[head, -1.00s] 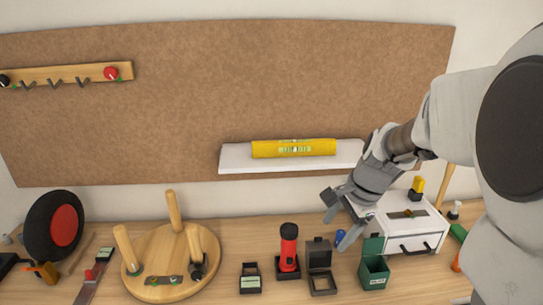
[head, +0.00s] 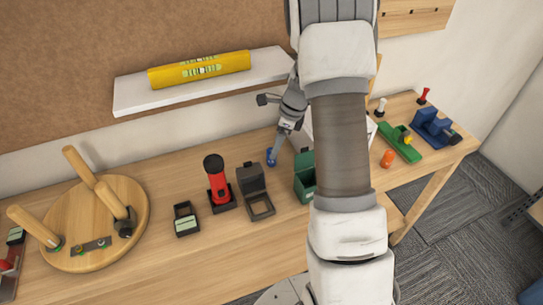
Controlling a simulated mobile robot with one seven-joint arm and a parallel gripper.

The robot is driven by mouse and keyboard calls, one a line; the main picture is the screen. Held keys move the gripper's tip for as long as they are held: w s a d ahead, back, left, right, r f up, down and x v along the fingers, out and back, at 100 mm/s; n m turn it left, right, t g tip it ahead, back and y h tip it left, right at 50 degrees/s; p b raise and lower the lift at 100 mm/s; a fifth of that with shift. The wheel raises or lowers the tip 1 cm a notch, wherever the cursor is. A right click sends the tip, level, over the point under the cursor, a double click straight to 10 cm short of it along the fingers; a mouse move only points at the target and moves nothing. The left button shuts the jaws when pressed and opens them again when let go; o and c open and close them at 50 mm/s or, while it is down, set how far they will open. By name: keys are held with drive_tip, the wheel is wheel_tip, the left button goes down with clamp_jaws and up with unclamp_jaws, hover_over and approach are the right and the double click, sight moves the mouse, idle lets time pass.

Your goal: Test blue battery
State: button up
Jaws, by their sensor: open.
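A small blue object (head: 270,157), which looks like the blue battery, stands on the bench behind the open boxes. My gripper (head: 274,150) reaches down right at it from above, with open jaws. Whether the fingers touch it or stand around it is too small to tell. A small black device with a pale green display (head: 186,222), possibly a tester, lies on the bench to the left. My arm hides part of the bench to the right of the gripper.
A dark open-lidded box (head: 258,200) and a green open-lidded box (head: 304,182) stand close in front. A red flashlight (head: 217,182) is left of them. A shelf (head: 130,97) carries a yellow level (head: 200,70). An orange piece (head: 387,158) lies right of my arm.

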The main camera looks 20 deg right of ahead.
drive_tip(key=x, duration=0.3)
drive_tip(key=w+x, duration=0.1)
drive_tip(key=x, duration=0.1)
drive_tip(key=shift+a+f, duration=0.1)
clamp_jaws()
